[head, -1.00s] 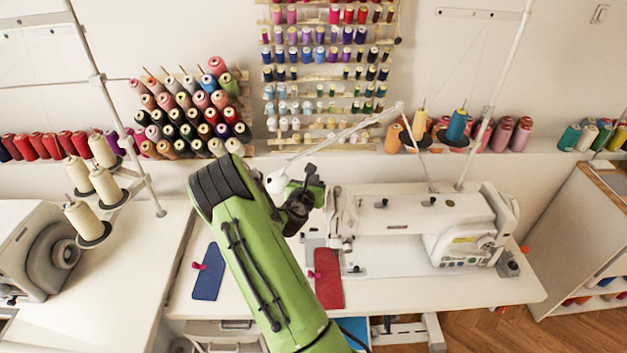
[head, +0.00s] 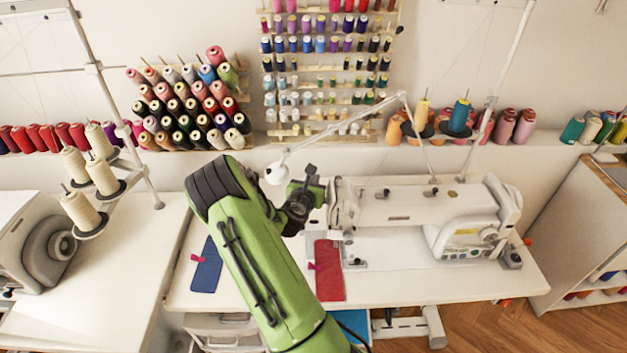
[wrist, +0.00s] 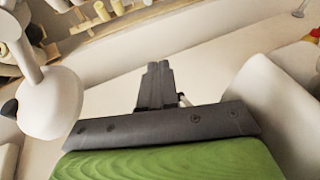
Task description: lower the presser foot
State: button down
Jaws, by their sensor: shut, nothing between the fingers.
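The white sewing machine (head: 400,205) stands on the white table, its needle end toward my arm. The needle and presser foot area (head: 347,242) is small and unclear, so I cannot tell the foot's height. My gripper (head: 318,190) is at the left end of the machine head, beside it. In the wrist view my gripper (wrist: 157,72) has its two dark fingers together, with nothing between them. A small pale metal piece (wrist: 184,100) shows just right of the fingers; it may be the lifter lever, partly hidden. The white machine head (wrist: 275,105) fills the right side.
A white lamp (head: 276,174) hangs just left of my gripper and looms at the left of the wrist view (wrist: 50,100). Red fabric (head: 328,270) and blue fabric (head: 207,266) lie on the table (head: 460,285). Thread spools line the wall behind.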

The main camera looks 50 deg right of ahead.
jog(key=s+a+r, duration=0.2)
jog(key=s+a, duration=0.2)
jog(key=shift+a+r, duration=0.25)
jog(key=shift+r, duration=0.1)
dwell(0.4)
jog(key=s+a+r+m+y, duration=0.1)
jog(key=a+r+m+y, duration=0.3)
jog(key=a+m, duration=0.5)
jog(key=s+a+r+m+y, duration=0.2)
jog(key=a+r+m+y, duration=0.25)
jog(key=a+m, duration=0.4)
jog(key=s+a+r+m+y, duration=0.2)
jog(key=s+a+r, duration=0.1)
jog(key=s+a, duration=0.3)
jog(key=s+a+r+m+y, duration=0.3)
jog(key=s+a, duration=0.4)
jog(key=a, duration=0.4)
jog(key=shift+s+a+r+p, duration=0.2)
jog(key=shift+r+p, duration=0.1)
jog(key=shift+r, duration=0.4)
